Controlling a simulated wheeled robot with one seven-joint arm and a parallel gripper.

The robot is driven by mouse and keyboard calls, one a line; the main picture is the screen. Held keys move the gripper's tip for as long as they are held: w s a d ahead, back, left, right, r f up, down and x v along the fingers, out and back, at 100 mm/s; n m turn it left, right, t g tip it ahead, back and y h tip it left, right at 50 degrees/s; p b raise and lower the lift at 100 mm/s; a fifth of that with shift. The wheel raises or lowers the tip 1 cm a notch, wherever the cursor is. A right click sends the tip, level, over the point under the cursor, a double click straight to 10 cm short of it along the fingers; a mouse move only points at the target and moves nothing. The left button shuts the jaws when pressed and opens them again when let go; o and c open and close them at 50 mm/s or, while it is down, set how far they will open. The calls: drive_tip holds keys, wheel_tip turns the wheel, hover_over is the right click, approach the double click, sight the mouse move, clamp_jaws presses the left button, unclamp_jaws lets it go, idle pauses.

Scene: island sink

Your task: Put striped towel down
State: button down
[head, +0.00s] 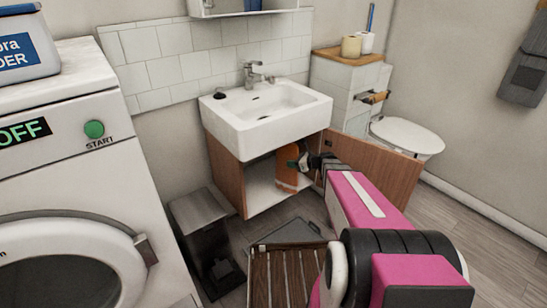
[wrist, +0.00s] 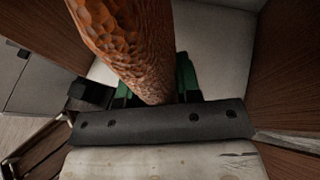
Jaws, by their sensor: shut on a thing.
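An orange, rippled, upright roll-like thing (head: 286,178), apparently the striped towel, is inside the open cabinet under the sink. Its stripes are hard to make out. In the wrist view the orange towel (wrist: 125,40) runs from the top edge down between the green fingertips. My gripper (head: 296,164) is shut on it, and its green fingers also show in the wrist view (wrist: 158,92). The towel stands close over the pale cabinet floor (head: 262,192); I cannot tell whether it touches. The cabinet (head: 228,178) has its right door (head: 375,172) swung open beside my arm.
The white sink (head: 265,113) is above my gripper. A dark bin (head: 205,235) stands left of the cabinet, and a slatted wooden mat (head: 285,275) lies in front. A washing machine (head: 75,190) is at the left, a toilet (head: 405,137) at the right.

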drive_tip(key=w+a, duration=0.6)
drive_tip(key=a, duration=0.3)
drive_tip(key=shift+f, duration=0.3)
drive_tip(key=c, duration=0.8)
unclamp_jaws()
drive_tip(key=shift+f, duration=0.15)
